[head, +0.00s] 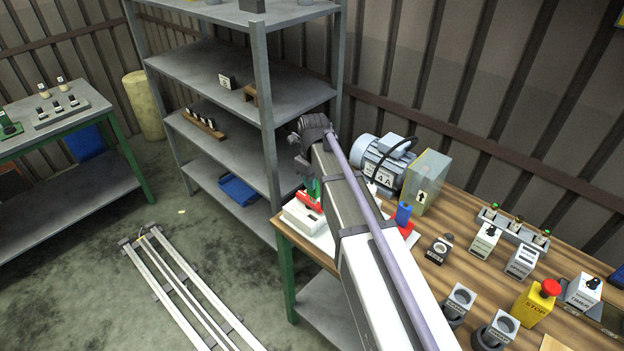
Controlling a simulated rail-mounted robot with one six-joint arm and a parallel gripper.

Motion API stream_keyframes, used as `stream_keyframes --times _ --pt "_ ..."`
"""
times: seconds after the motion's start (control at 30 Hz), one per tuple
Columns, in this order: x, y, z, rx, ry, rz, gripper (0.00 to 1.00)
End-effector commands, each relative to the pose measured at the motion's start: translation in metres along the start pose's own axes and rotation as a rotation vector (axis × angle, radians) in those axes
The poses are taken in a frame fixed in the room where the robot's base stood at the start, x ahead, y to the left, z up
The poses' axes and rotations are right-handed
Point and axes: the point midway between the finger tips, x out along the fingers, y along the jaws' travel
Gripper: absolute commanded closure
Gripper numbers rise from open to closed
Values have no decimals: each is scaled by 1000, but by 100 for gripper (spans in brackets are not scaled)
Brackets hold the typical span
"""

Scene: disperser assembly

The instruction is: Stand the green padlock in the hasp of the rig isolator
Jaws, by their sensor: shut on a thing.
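The rig isolator appears to be the white box (301,217) with a red part (309,201) on top, at the table's left end. A small green piece, apparently the green padlock (314,186), shows just above the red part beside my arm. My gripper (311,178) points down there, shut on it. The fingertips are mostly hidden by my arm and too small to make out. I cannot tell whether the padlock touches the hasp, which I cannot make out.
A motor (382,162) and an upright box with an arrow label (427,182) stand behind my arm. A blue-and-red item (403,215) is right of it. Labelled blocks and a yellow stop box (536,305) fill the table's right. Metal shelving (262,120) stands close behind the gripper.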

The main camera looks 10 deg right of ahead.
Motion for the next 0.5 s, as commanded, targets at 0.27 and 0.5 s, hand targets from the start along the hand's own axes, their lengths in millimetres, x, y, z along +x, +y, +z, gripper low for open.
stream_keyframes --times 0.27,0.5 --pt "16 0 0 0 0 0 100" --pt "46 0 0 0 0 0 100"
